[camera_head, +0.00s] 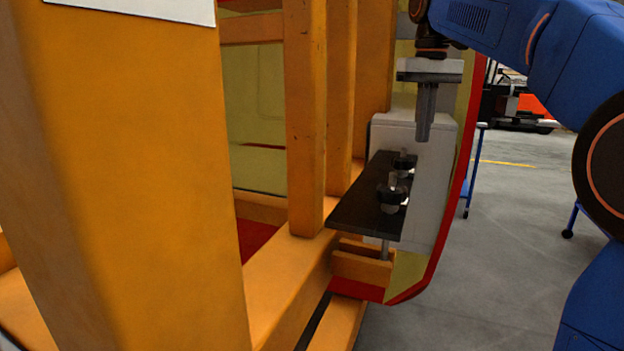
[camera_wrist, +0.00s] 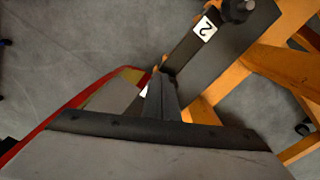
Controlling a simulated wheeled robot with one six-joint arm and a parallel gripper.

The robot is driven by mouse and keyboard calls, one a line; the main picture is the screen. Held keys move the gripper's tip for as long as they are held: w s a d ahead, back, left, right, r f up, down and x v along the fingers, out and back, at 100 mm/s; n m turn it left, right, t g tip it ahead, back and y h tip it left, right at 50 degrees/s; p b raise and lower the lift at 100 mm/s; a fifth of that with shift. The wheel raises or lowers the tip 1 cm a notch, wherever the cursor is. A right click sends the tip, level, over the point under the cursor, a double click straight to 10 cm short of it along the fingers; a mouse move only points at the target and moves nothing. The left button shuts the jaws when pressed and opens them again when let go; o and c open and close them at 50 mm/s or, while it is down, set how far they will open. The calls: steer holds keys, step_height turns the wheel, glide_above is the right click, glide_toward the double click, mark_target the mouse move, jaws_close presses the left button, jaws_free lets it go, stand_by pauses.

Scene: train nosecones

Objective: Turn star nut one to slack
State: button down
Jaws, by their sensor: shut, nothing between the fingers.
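Two dark star nuts sit on a black clamp plate (camera_head: 365,212) in the head view, a nearer one (camera_head: 391,194) and a farther one (camera_head: 404,165). I cannot read which of them is number one. My gripper (camera_head: 422,138) points down above the far end of the plate, fingers together and empty, apart from both nuts. In the wrist view my gripper (camera_wrist: 161,76) covers part of the plate's end. One star nut (camera_wrist: 238,9) shows at the top edge there, and a white label "2" (camera_wrist: 204,29) lies on the plate; the other nut is mostly hidden.
Orange frame posts (camera_head: 306,110) stand left of the plate. A grey-white block (camera_head: 430,185) and a red-edged yellow panel (camera_head: 463,120) stand behind and right of it. The grey floor (camera_head: 515,240) to the right is mostly open, with a blue trolley (camera_head: 470,185) farther back.

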mark_target(402, 166)
steer(key=shift+r, duration=0.3)
steer(key=shift+a+f, duration=0.35)
steer(key=shift+f, duration=0.65)
steer(key=shift+a+f, duration=0.4)
steer(key=shift+f, duration=0.65)
steer(key=shift+a+f, duration=0.35)
steer(key=shift+f, duration=0.65)
steer(key=shift+w, duration=0.15)
steer(key=shift+d, duration=0.2)
